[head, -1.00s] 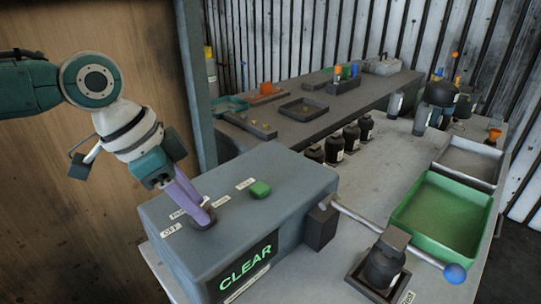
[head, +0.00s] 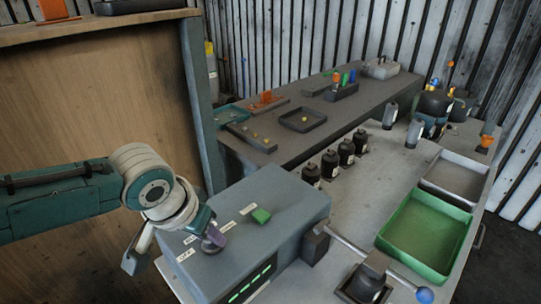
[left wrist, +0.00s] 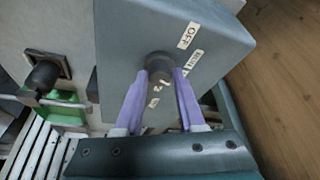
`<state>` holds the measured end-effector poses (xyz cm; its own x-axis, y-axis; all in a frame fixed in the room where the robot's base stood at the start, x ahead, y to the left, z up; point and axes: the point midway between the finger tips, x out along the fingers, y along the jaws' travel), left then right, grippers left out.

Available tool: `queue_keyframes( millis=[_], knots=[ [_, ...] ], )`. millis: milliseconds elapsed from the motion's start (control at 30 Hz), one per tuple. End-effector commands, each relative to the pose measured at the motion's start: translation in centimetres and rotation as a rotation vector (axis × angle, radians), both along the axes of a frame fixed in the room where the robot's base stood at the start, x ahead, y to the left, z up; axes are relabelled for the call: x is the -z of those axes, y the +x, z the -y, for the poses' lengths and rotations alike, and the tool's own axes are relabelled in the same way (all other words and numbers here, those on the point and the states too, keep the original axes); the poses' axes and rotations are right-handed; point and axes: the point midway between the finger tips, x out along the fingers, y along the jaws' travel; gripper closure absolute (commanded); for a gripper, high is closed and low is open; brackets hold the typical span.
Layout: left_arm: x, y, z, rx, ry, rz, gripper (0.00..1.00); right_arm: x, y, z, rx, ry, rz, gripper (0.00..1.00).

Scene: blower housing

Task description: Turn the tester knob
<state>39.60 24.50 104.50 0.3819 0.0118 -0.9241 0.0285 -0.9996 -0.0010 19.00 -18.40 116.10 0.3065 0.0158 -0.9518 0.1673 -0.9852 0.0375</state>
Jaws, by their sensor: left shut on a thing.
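The tester is a grey-blue box (head: 275,210) with a green button (head: 261,215), small white labels and a dark display (head: 252,285) with green marks. Its dark round knob (left wrist: 158,62) is on the labelled face, near the OFF label (left wrist: 187,36) in the left wrist view. My left gripper (left wrist: 164,72) is shut on the knob, one purple finger on each side. In the head view, my left gripper (head: 214,238) meets the box top at its left part and mostly hides the knob. My right gripper is not in view.
A green tray (head: 383,240) and a grey tray (head: 428,182) lie to the right. Several black bottles (head: 346,152) stand behind the box. A wooden panel (head: 90,110) is at the left.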

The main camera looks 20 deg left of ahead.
Motion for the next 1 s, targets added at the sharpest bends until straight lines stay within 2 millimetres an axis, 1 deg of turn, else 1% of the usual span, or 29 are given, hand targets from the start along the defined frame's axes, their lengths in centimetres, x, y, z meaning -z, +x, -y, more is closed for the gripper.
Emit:
queue_keyframes(
  millis=[33, 300, 500, 700, 1000],
  knots=[
    [-0.4, 0.01, 0.37, -0.045, -0.007, -0.001, 1.0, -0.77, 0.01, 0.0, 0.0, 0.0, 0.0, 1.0],
    [-0.16, 0.1, 0.53, -0.302, -0.006, -0.001, 1.0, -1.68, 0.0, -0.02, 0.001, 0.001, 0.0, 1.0],
    [0.0, 0.17, 0.61, -0.476, -0.006, 0.0, 1.0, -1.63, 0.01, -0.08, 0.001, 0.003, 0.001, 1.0],
    [0.02, 0.28, 0.61, -0.613, -0.004, 0.002, 1.0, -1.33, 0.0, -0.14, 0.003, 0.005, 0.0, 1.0],
    [0.01, 0.31, 0.59, -0.731, -0.002, 0.002, 1.0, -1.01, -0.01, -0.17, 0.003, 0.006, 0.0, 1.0]
  ],
)
